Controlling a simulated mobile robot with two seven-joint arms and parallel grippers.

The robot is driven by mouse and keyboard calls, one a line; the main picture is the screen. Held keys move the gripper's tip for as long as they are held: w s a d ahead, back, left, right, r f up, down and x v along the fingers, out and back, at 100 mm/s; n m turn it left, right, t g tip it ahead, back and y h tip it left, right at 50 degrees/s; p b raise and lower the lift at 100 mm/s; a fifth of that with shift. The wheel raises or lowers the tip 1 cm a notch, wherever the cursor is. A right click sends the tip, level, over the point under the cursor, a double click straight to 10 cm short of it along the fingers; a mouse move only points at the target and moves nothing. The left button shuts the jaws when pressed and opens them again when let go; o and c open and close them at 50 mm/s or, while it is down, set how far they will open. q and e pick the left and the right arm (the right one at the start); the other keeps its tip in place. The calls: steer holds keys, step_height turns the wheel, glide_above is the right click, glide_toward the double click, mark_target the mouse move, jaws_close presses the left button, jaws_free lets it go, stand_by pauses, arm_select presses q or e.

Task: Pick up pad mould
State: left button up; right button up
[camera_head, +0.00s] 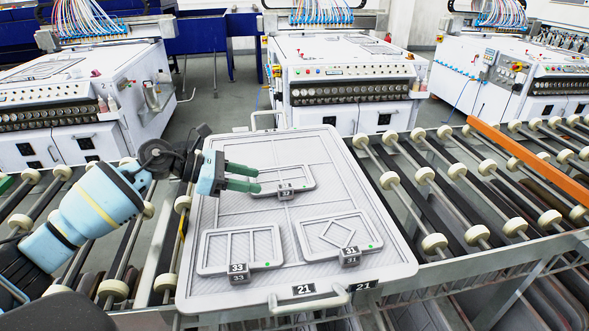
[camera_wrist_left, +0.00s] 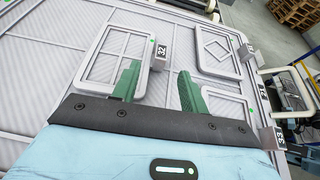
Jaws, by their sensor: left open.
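Three pale grey pad moulds lie flat on a large grey tray (camera_head: 215,302) marked 21. The back mould (camera_head: 310,176) has a tag that looks like 32, the front left mould (camera_head: 270,245) is tagged 33, and the front right mould (camera_head: 360,220), with a diamond inside, is tagged 31. My left gripper (camera_head: 258,178) is open and empty, its green fingers at the left part of the back mould and hiding some of it. In the left wrist view the fingers (camera_wrist_left: 158,82) lie either side of the line to tag 32 (camera_wrist_left: 160,50). My right gripper is out of view.
The tray rests on a roller conveyor (camera_head: 430,187) and has a handle at its front and back edges. An orange rail (camera_head: 530,158) lies on the right rollers. White machines (camera_head: 345,75) stand behind.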

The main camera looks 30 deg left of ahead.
mark_target(287, 186)
arm_select(q)
steer(key=shift+w, duration=0.1)
steer(key=shift+r, duration=0.1)
steer(key=shift+d, duration=0.25)
steer(key=shift+x, duration=1.05)
steer(key=shift+w+d+p, duration=0.15)
steer(key=shift+d+p, duration=0.15)
steer(key=shift+p, duration=0.1)
steer(key=p+x, duration=0.1)
steer(key=x, duration=0.2)
steer(key=shift+w+d, duration=0.15)
steer(key=shift+w, duration=0.1)
steer(key=shift+w+d+f, duration=0.25)
steer(key=shift+d+f, duration=0.1)
steer(key=shift+f, duration=0.05)
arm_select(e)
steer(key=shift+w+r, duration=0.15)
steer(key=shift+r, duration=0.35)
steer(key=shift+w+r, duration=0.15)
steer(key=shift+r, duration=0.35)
arm_select(q)
jaws_close()
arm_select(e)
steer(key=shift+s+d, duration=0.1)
